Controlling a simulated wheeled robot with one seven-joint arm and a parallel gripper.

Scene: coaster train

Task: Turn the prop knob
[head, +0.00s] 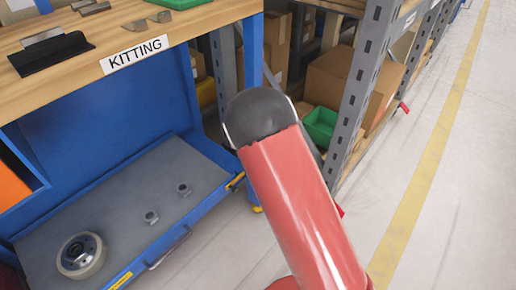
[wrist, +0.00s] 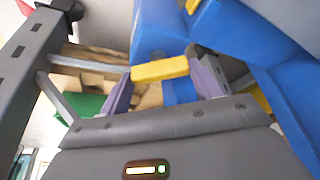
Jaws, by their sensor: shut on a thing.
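In the wrist view my gripper (wrist: 161,70) has its two fingers at the ends of a short yellow bar-shaped piece (wrist: 160,69), which looks like the prop knob. The fingers are shut on it. The knob lies in front of a blue part of the bench frame (wrist: 178,90). What the knob is fixed to is hidden. In the head view my red arm with its dark joint covers my gripper. A yellow piece (head: 235,182) shows at the right edge of the pulled-out drawer there; I cannot tell if it is the same one.
The open grey drawer (head: 120,195) of the blue bench holds a round wheel-like part (head: 82,255) and two small metal fittings. The wooden KITTING top (head: 190,25) is above it. A grey shelf rack (head: 352,95) with boxes stands close right. The aisle floor (head: 445,200) is clear.

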